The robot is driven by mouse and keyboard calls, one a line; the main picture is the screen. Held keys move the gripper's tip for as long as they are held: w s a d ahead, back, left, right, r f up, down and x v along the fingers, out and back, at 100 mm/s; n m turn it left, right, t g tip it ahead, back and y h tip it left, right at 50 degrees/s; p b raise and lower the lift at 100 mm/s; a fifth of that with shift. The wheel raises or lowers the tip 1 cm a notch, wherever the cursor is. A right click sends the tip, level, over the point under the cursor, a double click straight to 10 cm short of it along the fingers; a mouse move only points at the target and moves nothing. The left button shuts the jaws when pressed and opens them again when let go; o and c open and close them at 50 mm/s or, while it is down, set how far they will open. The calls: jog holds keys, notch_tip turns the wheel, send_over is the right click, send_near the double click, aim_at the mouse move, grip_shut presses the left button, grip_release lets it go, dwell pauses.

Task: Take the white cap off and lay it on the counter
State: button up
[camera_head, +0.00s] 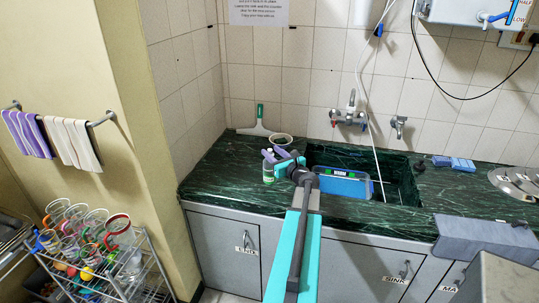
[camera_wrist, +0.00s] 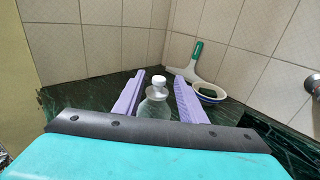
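The white cap (camera_wrist: 157,79) sits on top of a clear bottle (camera_wrist: 153,108) that stands upright on the dark green counter (camera_head: 228,171). In the head view the bottle (camera_head: 268,172) is near the counter's left part, partly hidden by my gripper (camera_head: 276,155). In the wrist view my gripper (camera_wrist: 157,84) is open, with one purple finger on each side of the bottle's upper part and cap. Gaps show between the fingers and the cap, so neither finger appears to touch it.
A small bowl (camera_wrist: 209,92) and a green-handled squeegee (camera_head: 259,120) are behind the bottle by the tiled wall. The sink with a blue basin (camera_head: 345,184) is to the right. Bare counter lies left of the bottle.

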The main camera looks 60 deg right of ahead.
jog(key=shift+w, duration=0.15)
jog(key=shift+p+x, duration=1.05)
jog(key=shift+x, duration=0.45)
jog(key=shift+p+x, duration=0.4)
jog(key=shift+x, duration=0.7)
jog(key=shift+r, duration=0.1)
grip_shut()
